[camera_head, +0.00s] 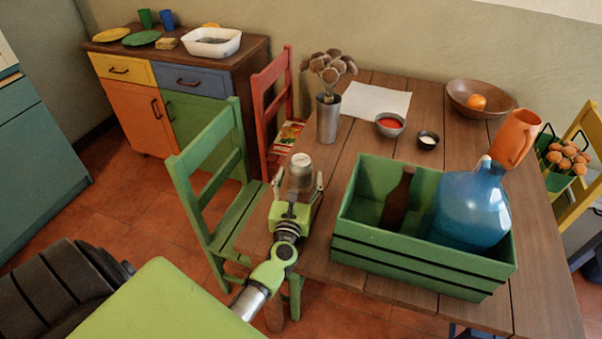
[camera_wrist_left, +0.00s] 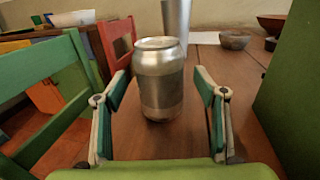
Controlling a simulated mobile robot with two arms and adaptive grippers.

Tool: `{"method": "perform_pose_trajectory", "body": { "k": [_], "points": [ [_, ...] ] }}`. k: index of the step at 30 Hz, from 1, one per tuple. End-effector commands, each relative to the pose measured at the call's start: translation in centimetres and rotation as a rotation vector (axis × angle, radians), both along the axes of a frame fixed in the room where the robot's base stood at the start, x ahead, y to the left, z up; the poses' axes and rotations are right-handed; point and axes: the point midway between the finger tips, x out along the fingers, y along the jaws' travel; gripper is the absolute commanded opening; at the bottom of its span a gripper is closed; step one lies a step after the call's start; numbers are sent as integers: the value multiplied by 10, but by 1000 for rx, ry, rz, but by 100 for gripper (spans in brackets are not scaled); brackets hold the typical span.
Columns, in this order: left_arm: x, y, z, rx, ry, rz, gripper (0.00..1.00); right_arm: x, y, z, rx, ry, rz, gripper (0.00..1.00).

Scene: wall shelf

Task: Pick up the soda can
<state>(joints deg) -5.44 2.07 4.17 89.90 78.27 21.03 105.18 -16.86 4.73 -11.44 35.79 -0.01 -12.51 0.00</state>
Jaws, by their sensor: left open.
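The soda can (camera_head: 300,168) is a plain silver can standing upright near the left edge of the wooden table. It also shows in the left wrist view (camera_wrist_left: 159,80), in the middle, just beyond my fingertips. My left gripper (camera_head: 297,185) is open, with one finger toward each side of the can. In the left wrist view its fingers (camera_wrist_left: 158,92) are apart, with gaps between them and the can. The can's lower part is hidden by the gripper in the head view. My right gripper is not in view.
A green crate (camera_head: 420,275) with a brown bottle (camera_head: 398,200) and a blue jug (camera_head: 470,210) stands right of the can. A metal vase (camera_head: 327,120) with dried flowers stands behind it. A green chair (camera_head: 215,170) is close on the left.

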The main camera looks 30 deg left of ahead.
Motion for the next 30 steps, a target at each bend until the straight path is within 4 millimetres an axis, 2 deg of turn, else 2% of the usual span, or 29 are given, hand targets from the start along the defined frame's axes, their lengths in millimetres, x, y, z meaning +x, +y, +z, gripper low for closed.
{"method": "perform_pose_trajectory", "body": {
  "k": [4, 13, 16, 17, 30],
  "points": [
    [16, 7, 1, 1, 0, 0, 65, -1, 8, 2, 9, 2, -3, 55],
    [20, 9, 0, 0, 0, 0, 65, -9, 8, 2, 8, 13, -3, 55],
    [20, 9, 0, 0, 0, 0, 39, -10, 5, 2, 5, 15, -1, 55],
    [20, 9, 0, 0, 0, 0, 34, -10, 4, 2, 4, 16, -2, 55],
    [20, 9, 3, 0, 0, 0, 34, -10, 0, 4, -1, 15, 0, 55]
  ]
}}
